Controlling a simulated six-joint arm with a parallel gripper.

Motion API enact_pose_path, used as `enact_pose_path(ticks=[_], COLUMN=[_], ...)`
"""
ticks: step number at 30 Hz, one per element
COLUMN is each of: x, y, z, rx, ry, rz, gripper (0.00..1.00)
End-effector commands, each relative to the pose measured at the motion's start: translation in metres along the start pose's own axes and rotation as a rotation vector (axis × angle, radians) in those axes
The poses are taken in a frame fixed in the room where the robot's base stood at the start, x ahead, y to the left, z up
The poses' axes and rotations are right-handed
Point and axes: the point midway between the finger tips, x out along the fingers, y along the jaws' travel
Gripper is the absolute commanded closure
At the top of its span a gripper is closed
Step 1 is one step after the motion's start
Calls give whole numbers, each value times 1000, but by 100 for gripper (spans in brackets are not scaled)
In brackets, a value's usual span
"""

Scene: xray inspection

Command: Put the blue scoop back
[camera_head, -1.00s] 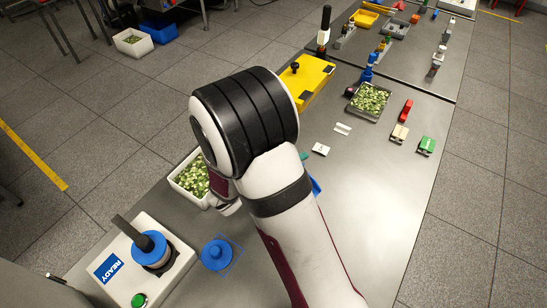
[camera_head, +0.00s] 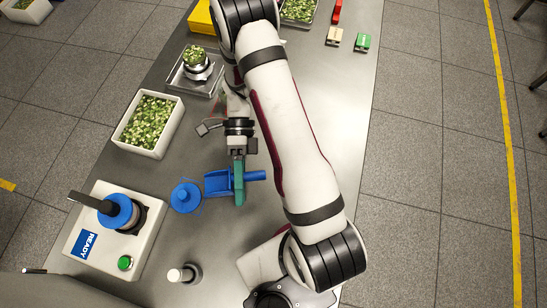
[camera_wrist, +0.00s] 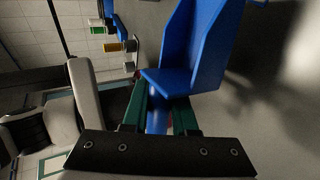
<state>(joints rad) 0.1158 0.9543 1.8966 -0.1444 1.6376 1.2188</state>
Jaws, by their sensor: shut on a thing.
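The blue scoop (camera_head: 217,183) is in the middle of the head view, its open tray pointing left and its handle pointing right. My gripper (camera_head: 239,184) has green fingers shut across the scoop's handle. In the wrist view the scoop (camera_wrist: 195,50) fills the upper middle, and its handle runs down between the fingers of my gripper (camera_wrist: 158,117). I cannot tell whether the scoop touches the table or hangs just above it.
A blue knobbed disc (camera_head: 186,198) lies just left of the scoop. A white bin of green pieces (camera_head: 150,125) stands up left. The READY machine (camera_head: 112,240) is lower left, and a white-topped cylinder (camera_head: 183,273) stands near it.

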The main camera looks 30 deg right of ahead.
Motion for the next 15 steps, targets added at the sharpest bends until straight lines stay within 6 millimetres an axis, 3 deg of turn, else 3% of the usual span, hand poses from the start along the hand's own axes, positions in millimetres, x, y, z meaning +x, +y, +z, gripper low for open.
enact_pose_path(ticks=[5, 9, 15], x=[-27, -66, -118], y=[-4, -13, -26], z=[59, 97, 121], rx=[180, 310, 434], ry=[-412, -708, -986], rz=[6, 2, -5], gripper=[100, 100, 100])
